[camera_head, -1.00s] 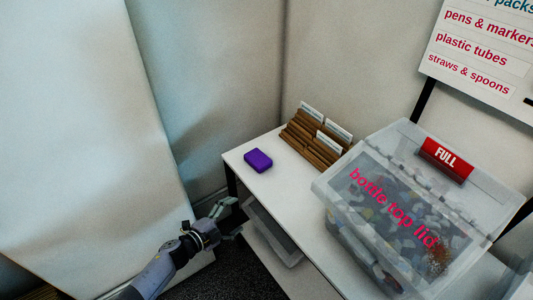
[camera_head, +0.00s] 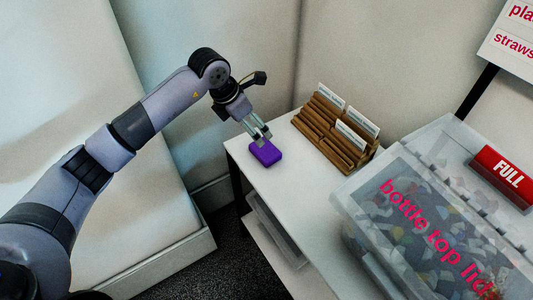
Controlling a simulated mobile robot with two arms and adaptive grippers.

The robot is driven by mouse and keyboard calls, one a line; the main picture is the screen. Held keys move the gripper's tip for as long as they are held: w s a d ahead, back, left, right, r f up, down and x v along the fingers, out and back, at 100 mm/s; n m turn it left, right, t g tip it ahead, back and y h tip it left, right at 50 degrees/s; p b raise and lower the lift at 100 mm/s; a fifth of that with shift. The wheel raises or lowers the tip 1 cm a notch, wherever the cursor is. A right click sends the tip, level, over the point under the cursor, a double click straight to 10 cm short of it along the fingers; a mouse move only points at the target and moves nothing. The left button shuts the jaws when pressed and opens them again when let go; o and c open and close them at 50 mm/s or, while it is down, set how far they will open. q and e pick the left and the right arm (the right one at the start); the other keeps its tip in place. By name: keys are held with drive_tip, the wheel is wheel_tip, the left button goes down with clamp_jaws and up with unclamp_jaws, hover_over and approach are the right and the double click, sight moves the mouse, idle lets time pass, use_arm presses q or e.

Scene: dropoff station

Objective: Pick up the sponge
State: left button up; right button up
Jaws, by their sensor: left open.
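The purple sponge (camera_head: 266,154) lies flat near the left end of the white table (camera_head: 283,197). My left gripper (camera_head: 262,140) is right above the sponge's far edge, fingers pointing down at it. Its jaws are open. I cannot tell whether a fingertip touches the sponge. The fingers hide a small part of the sponge's far side. My right gripper is not in view.
A wooden card rack (camera_head: 330,140) stands right of the sponge at the back. A clear lidded box (camera_head: 388,180) of bottle tops with a red FULL sign (camera_head: 502,175) fills the right. A tray (camera_head: 277,232) sits below the table.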

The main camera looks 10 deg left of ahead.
use_arm(q)
drive_tip(key=b, duration=0.4)
hover_over(265, 148)
drive_tip(key=s+a, duration=0.2)
drive_tip(key=f, duration=0.7)
drive_tip(key=shift+w+d, duration=0.15)
drive_tip(key=shift+w, duration=0.1)
drive_tip(key=shift+w+d+f, duration=0.15)
drive_tip(key=shift+f, duration=0.25)
drive_tip(key=b+x, duration=0.2)
drive_tip(key=x, duration=0.1)
drive_tip(key=b+x, duration=0.1)
drive_tip(key=shift+s+f, duration=0.3)
drive_tip(key=shift+f, duration=0.15)
drive_tip(key=shift+w+d+f+b, duration=0.15)
drive_tip(key=shift+f+b, duration=0.1)
drive_tip(key=shift+b, duration=0.15)
drive_tip(key=shift+r, duration=0.1)
drive_tip(key=c, duration=0.9)
